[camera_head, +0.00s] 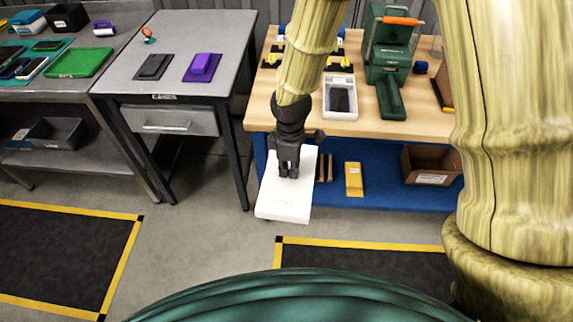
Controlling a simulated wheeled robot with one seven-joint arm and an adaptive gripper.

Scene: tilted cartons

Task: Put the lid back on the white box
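The white box (327,104) stands open on the wooden workbench top, with a dark flat item (341,100) inside it. A flat white lid (284,206) hangs in front of the bench's front edge, lower left of the box in the picture. My gripper (288,172) points down at the lid's upper middle and appears shut on it. The lid hides its fingertip contact. The lid is apart from the box, turned slightly, and seems roughly level.
A green press (388,60) stands right of the box on the workbench (424,120). Small black and yellow items lie behind and left of the box. The blue lower shelf (397,189) holds a yellow block (354,179) and a brown carton (431,165). A grey table (225,40) stands left.

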